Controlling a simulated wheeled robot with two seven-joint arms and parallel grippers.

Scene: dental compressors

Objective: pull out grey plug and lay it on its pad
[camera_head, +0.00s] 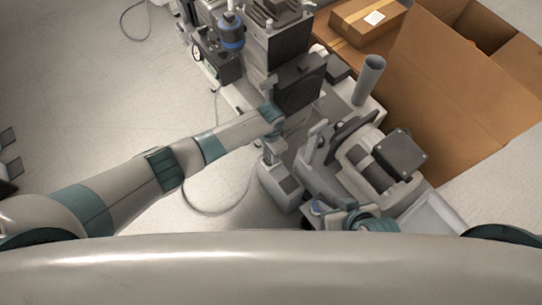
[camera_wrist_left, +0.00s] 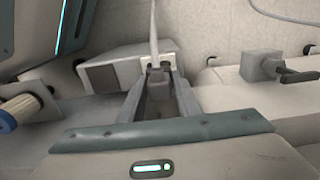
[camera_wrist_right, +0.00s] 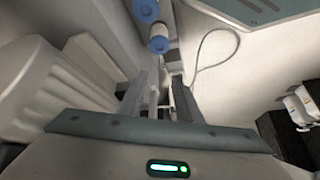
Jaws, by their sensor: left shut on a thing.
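In the left wrist view, my left gripper (camera_wrist_left: 158,72) is shut on a small grey plug (camera_wrist_left: 157,92). A pale cord (camera_wrist_left: 153,30) runs up from between the fingertips, in front of a light plate on a grey block. Whether the plug is clear of a socket cannot be told. In the head view, my left gripper (camera_head: 272,143) is above the compressor equipment, and the plug is too small to make out. My right gripper (camera_wrist_right: 161,84) has its fingers apart and looks empty, beside blue-capped fittings (camera_wrist_right: 158,40). I cannot pick out the plug's pad.
Compressor machinery (camera_head: 385,165) fills the centre and right of the head view, with an upright grey tube (camera_head: 368,80). A large open cardboard box (camera_head: 450,75) stands behind it. A loose hose (camera_head: 215,212) lies on the floor.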

